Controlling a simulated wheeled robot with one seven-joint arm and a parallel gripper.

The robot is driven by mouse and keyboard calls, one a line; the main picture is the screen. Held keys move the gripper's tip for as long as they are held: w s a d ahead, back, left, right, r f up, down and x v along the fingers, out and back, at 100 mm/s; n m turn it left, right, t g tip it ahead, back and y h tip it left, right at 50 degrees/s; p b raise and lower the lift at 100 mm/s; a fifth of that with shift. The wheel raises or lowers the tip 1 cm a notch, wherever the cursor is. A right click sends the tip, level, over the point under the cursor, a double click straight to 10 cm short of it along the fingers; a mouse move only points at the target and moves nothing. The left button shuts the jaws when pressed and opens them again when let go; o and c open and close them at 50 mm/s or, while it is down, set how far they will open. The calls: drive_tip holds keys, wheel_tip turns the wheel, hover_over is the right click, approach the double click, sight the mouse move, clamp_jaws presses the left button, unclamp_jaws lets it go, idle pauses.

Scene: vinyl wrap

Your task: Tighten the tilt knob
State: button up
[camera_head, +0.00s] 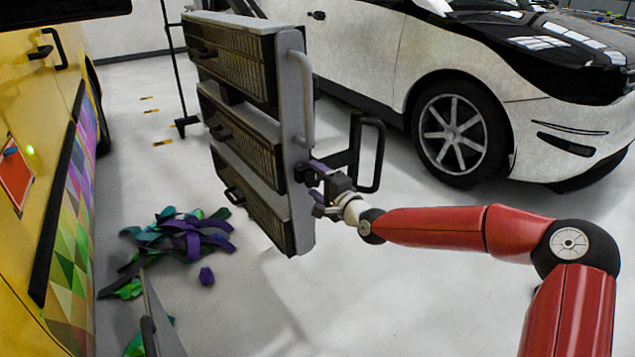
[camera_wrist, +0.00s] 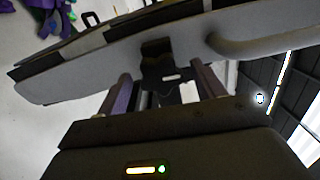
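A heater-like lamp unit with three dark grilled panels (camera_head: 240,55) stands tilted on a grey upright plate (camera_head: 296,130). A dark knob or bracket part (camera_head: 303,173) sits on the plate's edge. I take it for the tilt knob. In the wrist view this dark part (camera_wrist: 157,62) lies between my fingertips, with its far side hidden. My gripper (camera_head: 320,184) is at the plate's right side, its two purple-grey fingers apart. In the wrist view my gripper (camera_wrist: 160,75) shows gaps between each finger and the dark part, so it looks open and not closed on it.
A black looped handle (camera_head: 374,155) stands just right of my gripper, and a grey curved handle (camera_head: 303,95) is above it. A white car (camera_head: 370,50) is behind. A yellow vehicle (camera_head: 30,100) is at left. Vinyl scraps (camera_head: 185,235) lie on the floor.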

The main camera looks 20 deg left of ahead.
drive_tip(key=v, duration=0.7)
drive_tip(key=shift+s+d+b, duration=0.25)
drive_tip(key=shift+d+b, duration=0.05)
drive_tip(key=shift+b, duration=0.1)
drive_tip(key=s+d+f+n+g+h, duration=0.3)
drive_tip(key=s+d+f+n+h, duration=0.15)
drive_tip(key=f+h, duration=0.2)
drive_tip(key=s+d+n+h, duration=0.3)
drive_tip(key=d+h, duration=0.2)
drive_tip(key=d, duration=0.5)
drive_tip(key=s+d+r+h, duration=0.4)
drive_tip(key=s+d+r, duration=0.3)
drive_tip(key=s+d, duration=0.45)
drive_tip(key=s+d+r+g, duration=0.1)
drive_tip(key=s+d, duration=0.2)
drive_tip(key=s, duration=0.3)
drive_tip(key=s+d+r+g, duration=0.1)
drive_tip(key=s+d, duration=0.2)
drive_tip(key=s, duration=0.4)
drive_tip(key=shift+r+y, duration=0.3)
drive_tip(key=shift+y, duration=0.15)
